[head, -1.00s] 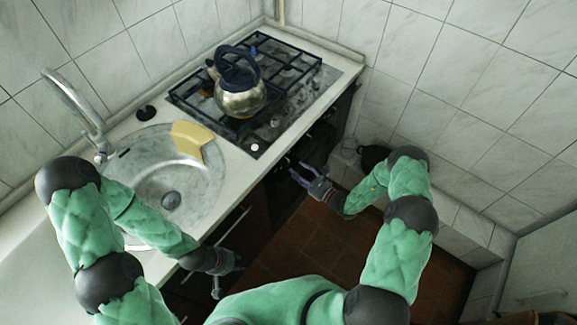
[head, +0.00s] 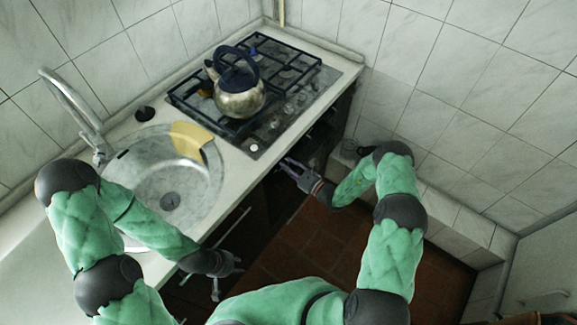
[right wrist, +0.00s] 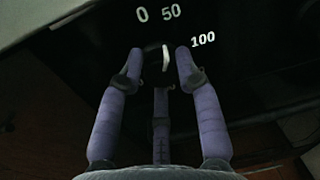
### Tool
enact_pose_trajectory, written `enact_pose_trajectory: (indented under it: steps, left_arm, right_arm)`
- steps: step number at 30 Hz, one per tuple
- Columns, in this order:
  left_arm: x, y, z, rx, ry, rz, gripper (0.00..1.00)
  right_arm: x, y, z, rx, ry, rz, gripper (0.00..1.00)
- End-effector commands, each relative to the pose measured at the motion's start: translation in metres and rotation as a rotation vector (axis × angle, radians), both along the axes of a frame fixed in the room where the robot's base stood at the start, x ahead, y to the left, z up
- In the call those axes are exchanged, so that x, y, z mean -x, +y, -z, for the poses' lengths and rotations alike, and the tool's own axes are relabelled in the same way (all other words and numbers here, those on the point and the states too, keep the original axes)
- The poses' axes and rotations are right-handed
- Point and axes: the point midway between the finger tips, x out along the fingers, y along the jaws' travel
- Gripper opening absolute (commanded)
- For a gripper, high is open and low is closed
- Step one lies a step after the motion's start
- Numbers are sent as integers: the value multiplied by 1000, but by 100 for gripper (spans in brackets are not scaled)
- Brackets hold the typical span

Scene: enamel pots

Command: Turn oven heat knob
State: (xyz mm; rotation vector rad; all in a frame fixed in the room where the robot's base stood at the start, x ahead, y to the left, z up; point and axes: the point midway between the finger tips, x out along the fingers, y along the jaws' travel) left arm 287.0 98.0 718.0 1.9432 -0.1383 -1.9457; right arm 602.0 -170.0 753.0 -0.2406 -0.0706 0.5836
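The oven heat knob (right wrist: 164,58) shows in the right wrist view as a dark dial with a white pointer mark, set in a black panel marked 0, 50 and 100. The pointer is close to upright, below the 50. My right gripper (right wrist: 158,54) is open, with one purple finger on each side of the knob; I cannot tell whether they touch it. In the head view my right gripper (head: 288,165) is at the dark front below the counter, and the knob is too small to make out. My left gripper (head: 228,276) is low near the cabinet handles, its fingers apart and empty.
A metal kettle (head: 240,98) stands on the gas hob (head: 297,62). A round sink (head: 143,180) with a tap (head: 75,105) and a yellow board (head: 188,138) is to the left. Tiled wall (head: 440,130) bounds the right side; reddish floor (head: 300,245) lies below.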

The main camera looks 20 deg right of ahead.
Motion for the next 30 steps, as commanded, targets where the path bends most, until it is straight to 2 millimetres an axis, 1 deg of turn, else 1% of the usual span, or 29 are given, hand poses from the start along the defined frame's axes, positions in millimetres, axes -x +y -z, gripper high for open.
enact_pose_trajectory:
  steps: [5,11,24,30]
  left_arm:
    - [0,0,0,0,0,0,35]
    - [0,0,2,0,0,0,35]
    - [0,0,8,0,0,0,35]
    - [0,0,10,0,0,0,35]
  right_arm:
    - [-1,0,-2,8,-10,0,2]
    - [-1,0,-2,60,-52,-1,1]
    - [-1,0,-1,296,-239,0,1]
    - [-1,0,-1,378,-303,-1,1]
